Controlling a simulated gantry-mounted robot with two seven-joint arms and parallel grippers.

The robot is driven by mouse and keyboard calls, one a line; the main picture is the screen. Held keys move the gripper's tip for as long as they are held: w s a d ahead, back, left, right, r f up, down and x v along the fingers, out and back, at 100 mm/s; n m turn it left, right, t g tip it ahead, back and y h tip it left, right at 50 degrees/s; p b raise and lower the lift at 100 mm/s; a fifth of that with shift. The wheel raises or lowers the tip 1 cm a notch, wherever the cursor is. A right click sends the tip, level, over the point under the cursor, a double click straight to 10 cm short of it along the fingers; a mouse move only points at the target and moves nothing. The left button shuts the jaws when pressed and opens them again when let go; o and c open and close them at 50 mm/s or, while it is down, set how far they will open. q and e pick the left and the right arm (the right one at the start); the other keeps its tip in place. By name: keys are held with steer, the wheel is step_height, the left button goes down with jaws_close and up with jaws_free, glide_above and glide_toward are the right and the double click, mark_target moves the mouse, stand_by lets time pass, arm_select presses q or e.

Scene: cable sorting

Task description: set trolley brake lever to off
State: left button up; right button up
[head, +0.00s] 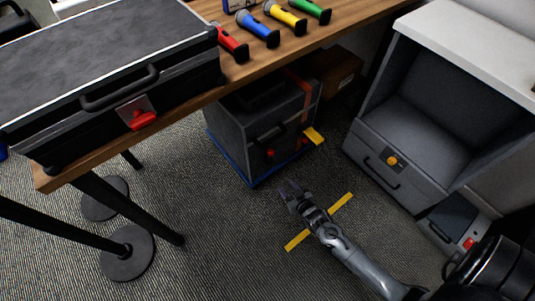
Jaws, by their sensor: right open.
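A dark grey case stands on a low blue-edged trolley (228,158) on the carpet under the wooden table. A yellow tab (314,135) sticks out at the trolley's right side; it looks like the brake lever, but its setting cannot be told. My right gripper (290,190) reaches in from the lower right. It is open and empty, low over the carpet in front of the trolley, below and left of the yellow tab and apart from it. My left gripper is not in view.
Yellow tape strips (342,202) mark the carpet by my right arm. A grey cabinet (405,185) stands at right. The wooden table (190,112) overhangs the trolley, bearing a large black case (120,60) and several coloured torches. Black posts with round bases (128,258) stand at left.

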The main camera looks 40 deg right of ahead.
steer(key=w+d+r+p, duration=0.1)
steer(key=w, duration=0.1)
steer(key=p, duration=0.1)
glide_toward(271, 156)
steer(key=shift+m+t+h, duration=0.3)
steer(key=b+x, duration=0.3)
steer(key=x, duration=0.1)
steer(key=f+b+x, duration=0.1)
steer(key=b+x, duration=0.2)
steer(key=x, duration=0.1)
steer(key=shift+a+f, duration=0.15)
steer(key=shift+f, duration=0.05)
steer(key=shift+w+f+b, duration=0.1)
steer(key=shift+w+b, duration=0.3)
steer(key=shift+b, duration=0.1)
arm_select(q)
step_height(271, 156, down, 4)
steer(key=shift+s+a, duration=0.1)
arm_select(e)
steer(key=shift+w, duration=0.1)
jaws_close()
